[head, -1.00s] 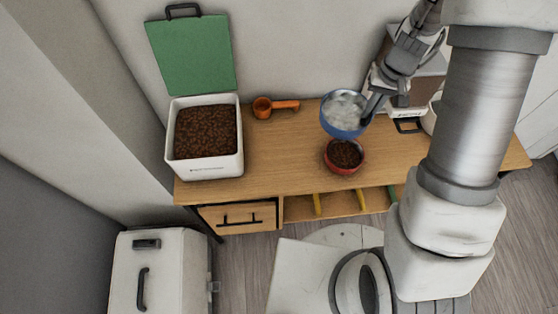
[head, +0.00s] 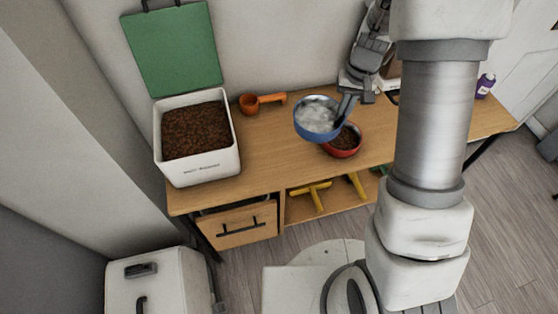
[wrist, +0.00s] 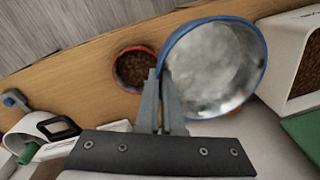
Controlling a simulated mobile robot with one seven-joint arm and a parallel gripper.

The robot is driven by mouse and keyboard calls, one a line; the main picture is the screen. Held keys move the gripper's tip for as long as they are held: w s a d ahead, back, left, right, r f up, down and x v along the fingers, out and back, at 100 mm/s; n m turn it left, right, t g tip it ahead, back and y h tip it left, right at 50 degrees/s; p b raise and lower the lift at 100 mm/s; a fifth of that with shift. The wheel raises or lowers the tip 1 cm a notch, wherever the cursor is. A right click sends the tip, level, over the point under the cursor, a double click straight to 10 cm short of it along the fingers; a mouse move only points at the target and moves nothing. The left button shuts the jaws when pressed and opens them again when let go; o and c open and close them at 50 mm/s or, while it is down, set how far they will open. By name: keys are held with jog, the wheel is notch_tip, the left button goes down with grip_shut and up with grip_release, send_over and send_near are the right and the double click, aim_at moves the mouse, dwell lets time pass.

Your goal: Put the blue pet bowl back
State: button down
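The blue pet bowl (head: 317,119) has a blue outside and a pale, cloudy, water-like inside. It is held above the wooden table, up and left of the red bowl. My gripper (head: 346,104) is shut on its right rim in the head view. In the wrist view the fingers (wrist: 162,100) pinch the left edge of the blue bowl (wrist: 215,68). The bowl looks roughly level. The red bowl (head: 343,142) with brown kibble stands on the table just right of and below it, and also shows in the wrist view (wrist: 133,70).
A white kibble bin (head: 205,165) with its green lid (head: 172,48) raised stands on the table's left end. An orange scoop (head: 262,102) lies at the back. A purple bottle (head: 485,85) stands at the right. The table (head: 265,150) is clear between bin and bowls.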

notch_tip(320, 180, down, 7)
jog(key=w+d+m+b, duration=0.1)
jog(key=w+d+b, duration=0.1)
jog(key=b, duration=0.5)
jog(key=a+f, duration=0.2)
jog(key=a, duration=0.2)
jog(key=w+a+f, duration=0.1)
jog(key=a+f, duration=0.1)
jog(key=a, duration=0.1)
jog(key=a+f+b, duration=0.1)
jog(key=a+f, duration=0.1)
jog(key=a, duration=0.2)
jog(key=shift+w+a+f, duration=0.25)
jog(key=shift+a+f, duration=0.1)
jog(key=shift+f, duration=0.05)
jog(key=shift+f+b, duration=0.3)
jog(key=shift+f, duration=1.65)
jog(key=shift+f, duration=0.15)
jog(key=c, duration=1.1)
grip_release()
jog(key=shift+o, duration=0.2)
